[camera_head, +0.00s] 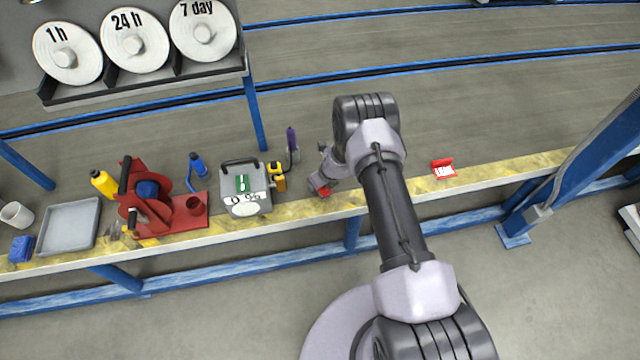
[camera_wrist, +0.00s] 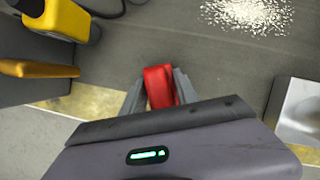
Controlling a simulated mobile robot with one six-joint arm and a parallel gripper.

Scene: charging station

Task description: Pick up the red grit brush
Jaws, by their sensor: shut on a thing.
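The red grit brush (camera_wrist: 158,87) sits between the two fingers of my gripper (camera_wrist: 160,92) in the wrist view. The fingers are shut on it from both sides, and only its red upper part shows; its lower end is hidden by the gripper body. In the head view my gripper (camera_head: 322,180) is over the yellow-edged bench, right of the grey battery box, with a bit of the red brush (camera_head: 320,189) showing at its tip. I cannot tell whether the brush touches the bench.
A grey box with a green display (camera_head: 246,206) and a yellow tool (camera_head: 276,174) stand just left of my gripper. A red block with a white label (camera_head: 443,171) lies to the right. A red clamp stand (camera_head: 180,216) and grey tray (camera_head: 68,226) are farther left. Pale grit (camera_wrist: 248,14) lies ahead.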

